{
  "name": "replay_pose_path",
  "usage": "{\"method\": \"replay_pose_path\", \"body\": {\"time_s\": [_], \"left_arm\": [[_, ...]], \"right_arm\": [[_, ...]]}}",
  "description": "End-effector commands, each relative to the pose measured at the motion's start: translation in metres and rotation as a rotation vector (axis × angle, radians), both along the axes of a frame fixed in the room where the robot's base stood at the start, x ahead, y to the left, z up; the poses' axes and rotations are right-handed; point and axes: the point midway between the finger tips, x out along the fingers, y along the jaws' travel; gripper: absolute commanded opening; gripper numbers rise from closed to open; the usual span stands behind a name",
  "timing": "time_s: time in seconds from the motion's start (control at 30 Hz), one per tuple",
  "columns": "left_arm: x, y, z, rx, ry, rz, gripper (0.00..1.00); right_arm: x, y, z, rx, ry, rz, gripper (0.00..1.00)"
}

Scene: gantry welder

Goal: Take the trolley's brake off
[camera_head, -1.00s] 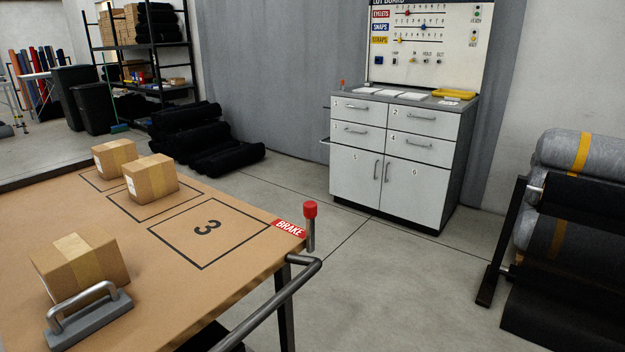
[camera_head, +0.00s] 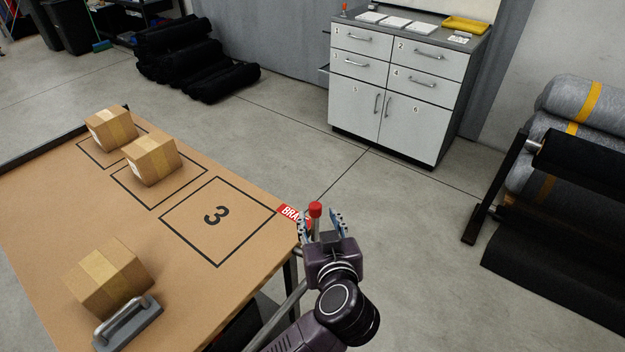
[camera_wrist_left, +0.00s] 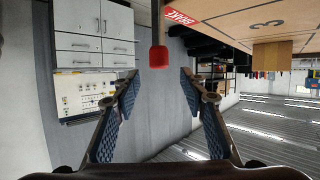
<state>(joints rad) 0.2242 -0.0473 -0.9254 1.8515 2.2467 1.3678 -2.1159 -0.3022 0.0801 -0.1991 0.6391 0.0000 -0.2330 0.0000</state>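The trolley (camera_head: 95,215) has a brown top, with a red BRAKE label (camera_head: 289,212) at its corner. The brake lever's red knob (camera_head: 315,208) stands at that corner; its post is mostly hidden by my gripper in the head view. My left gripper (camera_head: 321,226) is open at the corner, its blue-padded fingers on either side of the knob in the picture. In the left wrist view the knob (camera_wrist_left: 159,56) shows beyond and between the open fingertips (camera_wrist_left: 159,75), apart from them. My right gripper is in neither view.
Several cardboard boxes (camera_head: 151,160) and a grey handled block (camera_head: 128,323) sit on the trolley. Open floor lies between.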

Motion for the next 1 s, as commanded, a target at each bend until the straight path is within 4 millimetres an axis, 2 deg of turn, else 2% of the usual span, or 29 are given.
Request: {"method": "replay_pose_path", "body": {"time_s": [0.17,0.4,0.6,1.0], "left_arm": [[0.002,-0.002,-0.007,0.029,0.051,-0.010,0.39],[0.037,0.004,-0.021,0.028,0.049,-0.008,0.39],[0.059,0.008,-0.031,0.026,0.049,-0.009,0.39],[0.066,0.009,-0.034,0.024,0.047,-0.009,0.39]], "right_arm": [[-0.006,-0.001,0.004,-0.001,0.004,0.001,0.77],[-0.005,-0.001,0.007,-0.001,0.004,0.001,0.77],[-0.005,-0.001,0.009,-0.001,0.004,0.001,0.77],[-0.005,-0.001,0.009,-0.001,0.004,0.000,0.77]]}}
